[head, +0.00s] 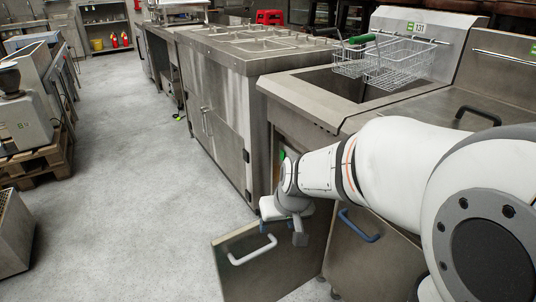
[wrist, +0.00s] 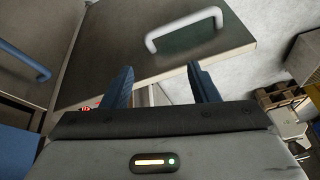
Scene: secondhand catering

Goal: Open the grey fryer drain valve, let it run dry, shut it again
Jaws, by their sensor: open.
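The fryer (head: 300,100) is a stainless unit with an open tank and a wire basket (head: 385,62) over it. A cabinet door with a white handle (head: 252,250) stands swung open below it; the same door (wrist: 120,45) fills the upper middle of the wrist view. My gripper (head: 282,232) is in front of the cabinet, beside the open door's upper edge. In the wrist view its two blue fingers (wrist: 160,72) are apart with nothing held between them. I cannot make out the grey drain valve in either view; my arm hides much of the cabinet opening.
A door with a blue handle (head: 358,226) stands right of the open one. A steel counter (head: 215,105) adjoins the fryer on the left. Pallets with equipment (head: 42,165) line the far left. The grey floor (head: 140,190) between is clear.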

